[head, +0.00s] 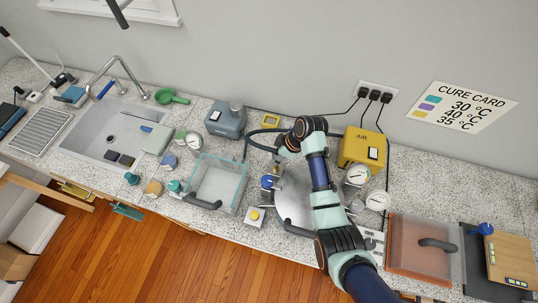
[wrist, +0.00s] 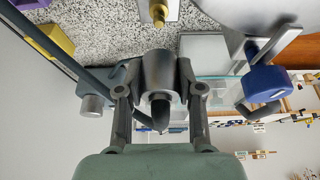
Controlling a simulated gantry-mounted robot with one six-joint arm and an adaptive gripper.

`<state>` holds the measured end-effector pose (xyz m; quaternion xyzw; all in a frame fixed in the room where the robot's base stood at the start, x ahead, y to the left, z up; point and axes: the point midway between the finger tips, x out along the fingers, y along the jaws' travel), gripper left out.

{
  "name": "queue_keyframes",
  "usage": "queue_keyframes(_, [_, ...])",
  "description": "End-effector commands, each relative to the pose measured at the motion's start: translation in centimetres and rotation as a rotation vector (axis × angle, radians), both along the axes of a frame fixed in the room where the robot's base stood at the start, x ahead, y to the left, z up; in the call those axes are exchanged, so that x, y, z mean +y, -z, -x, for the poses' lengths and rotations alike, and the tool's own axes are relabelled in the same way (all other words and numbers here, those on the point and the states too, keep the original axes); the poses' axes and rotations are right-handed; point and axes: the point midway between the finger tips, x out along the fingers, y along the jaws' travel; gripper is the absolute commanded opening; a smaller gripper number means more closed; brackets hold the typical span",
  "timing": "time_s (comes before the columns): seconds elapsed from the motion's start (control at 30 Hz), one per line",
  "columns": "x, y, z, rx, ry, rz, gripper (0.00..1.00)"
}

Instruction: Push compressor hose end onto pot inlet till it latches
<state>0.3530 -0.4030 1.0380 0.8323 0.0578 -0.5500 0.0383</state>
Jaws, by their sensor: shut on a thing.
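My gripper (wrist: 159,88) is shut on the grey cylindrical hose end (wrist: 158,70), with one finger on each side. In the head view my gripper (head: 287,149) is small and partly hidden by my wrist. The dark compressor hose (head: 265,131) loops to its left. A brass fitting, apparently the pot inlet (wrist: 158,14), lies beyond the hose end in the wrist view, with a visible gap between them. The silver pot (head: 289,193) stands on the counter, partly covered by my arm. The yellow compressor (head: 362,148) stands to its right.
A blue valve handle (wrist: 268,82) is beside the pot, right of my gripper in the wrist view. A clear tank (head: 218,183) and a blue-grey pump (head: 226,119) stand left of the pot.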

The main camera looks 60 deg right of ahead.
Motion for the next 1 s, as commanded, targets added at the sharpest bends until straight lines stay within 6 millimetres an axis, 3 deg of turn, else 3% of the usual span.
queue_keyframes(0.27, [0.0, -0.3, 0.0, -0.001, 0.001, -0.001, 0.0])
queue_keyframes(0.63, [0.0, 3.9, 0.0, -0.001, 0.0, 0.0, 0.0])
queue_keyframes(1.0, [0.0, 4.1, 0.0, -0.001, 0.0, 0.001, 0.0])
